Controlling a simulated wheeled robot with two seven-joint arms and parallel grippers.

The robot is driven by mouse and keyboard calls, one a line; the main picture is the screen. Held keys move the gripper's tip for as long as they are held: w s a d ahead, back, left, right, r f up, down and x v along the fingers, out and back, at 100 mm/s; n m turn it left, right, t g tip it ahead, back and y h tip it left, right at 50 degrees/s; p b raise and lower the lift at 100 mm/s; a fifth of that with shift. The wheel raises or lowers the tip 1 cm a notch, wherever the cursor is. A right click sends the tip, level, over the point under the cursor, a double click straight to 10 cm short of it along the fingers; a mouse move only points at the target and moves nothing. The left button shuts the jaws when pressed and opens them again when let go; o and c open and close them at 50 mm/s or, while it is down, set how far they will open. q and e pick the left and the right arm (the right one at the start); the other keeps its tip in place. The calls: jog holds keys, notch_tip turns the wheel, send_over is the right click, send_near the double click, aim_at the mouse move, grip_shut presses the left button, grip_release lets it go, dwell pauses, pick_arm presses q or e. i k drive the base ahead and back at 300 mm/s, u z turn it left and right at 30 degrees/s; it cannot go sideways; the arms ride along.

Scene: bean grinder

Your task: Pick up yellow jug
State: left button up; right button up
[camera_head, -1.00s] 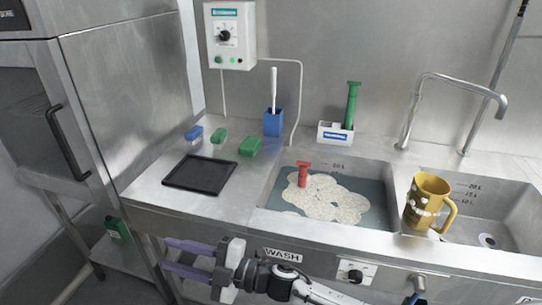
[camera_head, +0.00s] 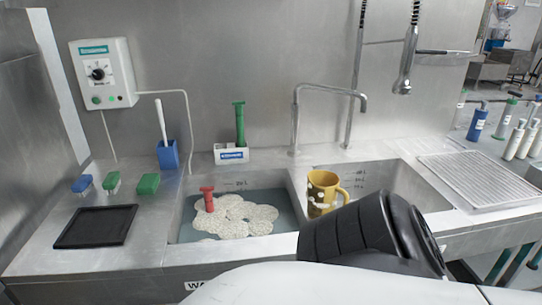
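A large black and white part of my own arm fills the lower right and covers the area just in front of the jug. No gripper fingers show in this view, so neither gripper can be placed relative to the jug.
The left basin (camera_head: 180,215) holds water, foam (camera_head: 235,217) and a red-handled tool (camera_head: 207,199). A faucet (camera_head: 296,115) rises behind the jug. A black tray (camera_head: 95,227) lies left; a ribbed drainboard (camera_head: 480,178) and several bottles (camera_head: 477,121) are right.

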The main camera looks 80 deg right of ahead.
aim_at(327, 199)
jog(key=u, duration=0.05)
jog(key=i, duration=1.35)
jog(key=z, duration=3.8)
jog(key=k, duration=1.2)
jog(key=z, duration=0.85)
jog(key=i, duration=0.75)
jog(key=z, duration=0.55)
jog(key=i, duration=1.35)
jog(key=u, duration=1.3)
jog(key=i, duration=0.6)
jog(key=u, duration=0.6)
